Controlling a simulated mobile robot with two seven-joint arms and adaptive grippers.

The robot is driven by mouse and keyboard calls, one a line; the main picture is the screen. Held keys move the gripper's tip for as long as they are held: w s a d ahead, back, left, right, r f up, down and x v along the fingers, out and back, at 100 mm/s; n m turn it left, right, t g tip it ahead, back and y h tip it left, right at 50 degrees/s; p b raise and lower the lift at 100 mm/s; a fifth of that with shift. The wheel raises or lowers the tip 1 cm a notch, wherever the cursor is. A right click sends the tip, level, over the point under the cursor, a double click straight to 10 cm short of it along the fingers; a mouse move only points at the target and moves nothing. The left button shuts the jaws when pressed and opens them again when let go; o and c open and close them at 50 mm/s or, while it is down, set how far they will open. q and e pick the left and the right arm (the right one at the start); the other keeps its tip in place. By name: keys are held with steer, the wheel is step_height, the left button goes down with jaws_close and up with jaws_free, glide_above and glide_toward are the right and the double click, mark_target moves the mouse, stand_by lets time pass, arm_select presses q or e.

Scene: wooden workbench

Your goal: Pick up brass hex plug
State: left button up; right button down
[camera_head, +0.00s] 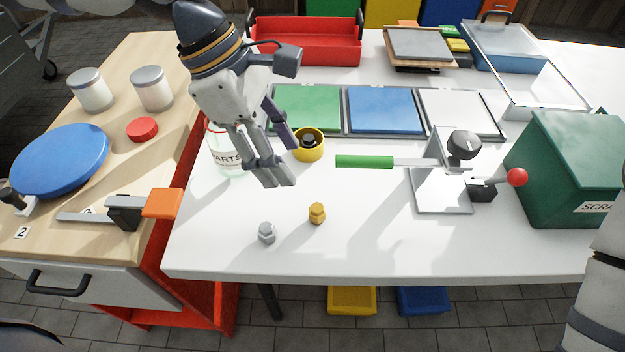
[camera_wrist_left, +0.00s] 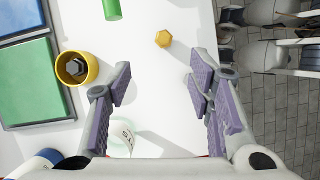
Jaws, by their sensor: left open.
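The brass hex plug (camera_head: 317,213) stands on the white bench top near its front edge, to the right of a grey hex plug (camera_head: 267,232). In the left wrist view the brass plug (camera_wrist_left: 163,39) lies beyond the fingertips, between their lines. My left gripper (camera_head: 283,162) is open and empty above the bench, behind and left of the brass plug. Its purple-padded fingers are wide apart in the wrist view (camera_wrist_left: 161,95). My right gripper is out of view; only part of my right arm shows at the right edge.
A yellow cup (camera_head: 309,151) with a dark hex piece and a glass parts jar (camera_head: 225,158) stand close to the left gripper. A green-handled fixture (camera_head: 442,190) and a green scrap bin (camera_head: 565,170) are on the right. The bench front around the plugs is clear.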

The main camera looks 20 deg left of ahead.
mark_target(316, 207)
arm_select(q)
steer(key=b+x, duration=0.1)
steer(key=x, duration=0.5)
steer(key=b+x, duration=0.1)
steer(key=x, duration=0.5)
steer(key=shift+s+d, duration=0.2)
steer(key=shift+d, duration=0.05)
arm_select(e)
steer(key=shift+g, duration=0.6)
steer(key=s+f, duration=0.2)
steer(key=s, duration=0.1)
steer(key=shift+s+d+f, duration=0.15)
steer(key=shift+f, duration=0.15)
arm_select(q)
steer(key=shift+c, duration=0.6)
steer(key=shift+r, duration=0.1)
jaws_close()
